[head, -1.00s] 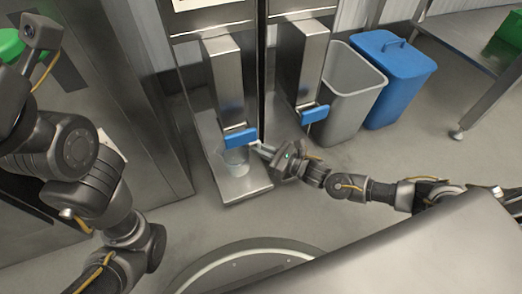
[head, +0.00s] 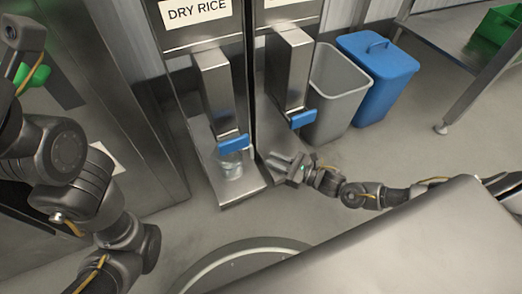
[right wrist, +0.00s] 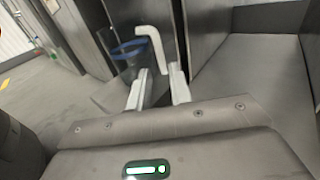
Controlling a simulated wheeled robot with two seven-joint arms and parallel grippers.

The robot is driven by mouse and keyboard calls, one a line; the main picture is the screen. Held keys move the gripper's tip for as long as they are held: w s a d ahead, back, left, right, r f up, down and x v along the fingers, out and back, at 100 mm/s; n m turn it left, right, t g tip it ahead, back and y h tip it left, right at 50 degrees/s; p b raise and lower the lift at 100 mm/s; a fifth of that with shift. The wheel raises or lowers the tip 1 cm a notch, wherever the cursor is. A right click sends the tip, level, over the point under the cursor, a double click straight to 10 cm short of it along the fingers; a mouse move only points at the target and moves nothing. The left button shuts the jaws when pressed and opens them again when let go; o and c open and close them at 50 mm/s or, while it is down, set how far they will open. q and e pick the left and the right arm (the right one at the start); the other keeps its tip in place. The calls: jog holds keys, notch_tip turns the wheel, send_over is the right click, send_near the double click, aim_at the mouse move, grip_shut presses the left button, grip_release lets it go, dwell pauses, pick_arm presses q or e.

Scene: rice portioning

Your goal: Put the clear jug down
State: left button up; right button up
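The clear jug (head: 232,167) stands upright on the metal base under the dry rice dispenser (head: 215,90), below its blue lever (head: 234,144). Its contents cannot be told. In the right wrist view the jug (right wrist: 128,68) has a blue rim, and its pale handle (right wrist: 152,36) faces my right gripper. My right gripper (head: 272,160) is to the right of the jug, apart from its body.
A second dispenser (head: 288,75) with a blue lever stands right of the first. A grey bin (head: 335,90) and a blue lidded bin (head: 380,75) are farther right. A steel cabinet (head: 130,120) stands left. Floor is clear in front of the bins.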

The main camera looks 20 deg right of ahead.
jog(key=shift+p+v, duration=0.55)
jog(key=shift+v, duration=1.45)
